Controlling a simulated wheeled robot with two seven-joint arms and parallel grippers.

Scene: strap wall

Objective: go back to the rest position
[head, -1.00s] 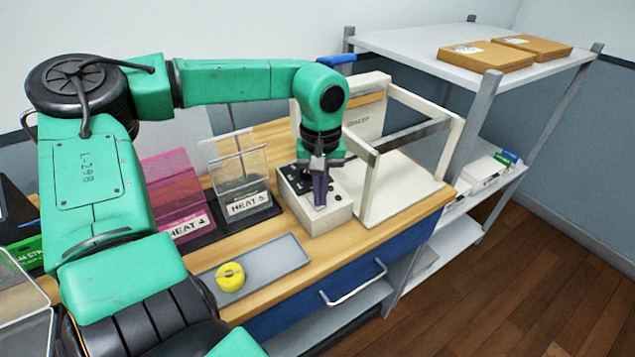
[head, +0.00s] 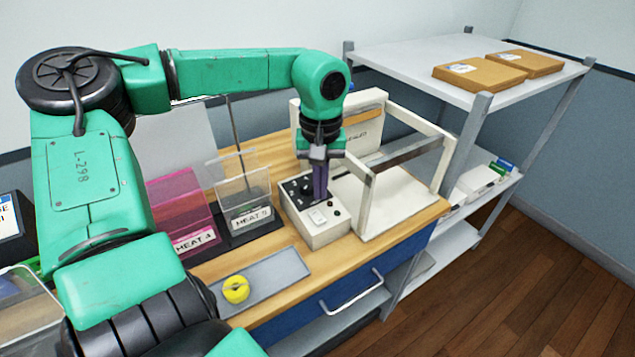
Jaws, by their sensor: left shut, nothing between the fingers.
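My left gripper (head: 320,196) points straight down over the white control box (head: 318,226). Its dark fingers are shut and hold nothing. They overlap the box's black top panel in the picture, and I cannot tell whether the tips touch it. A white rocker switch and small round buttons show on the box's face below the fingers. My green left arm reaches in from the left across the bench. My right gripper is not in view.
A white frame (head: 362,204) stands right of the box. A grey tray (head: 272,277) with a yellow roll (head: 236,289) lies in front. Pink (head: 180,209) and clear (head: 243,185) holders stand left. A shelf unit (head: 420,66) with brown parcels (head: 480,73) is at right.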

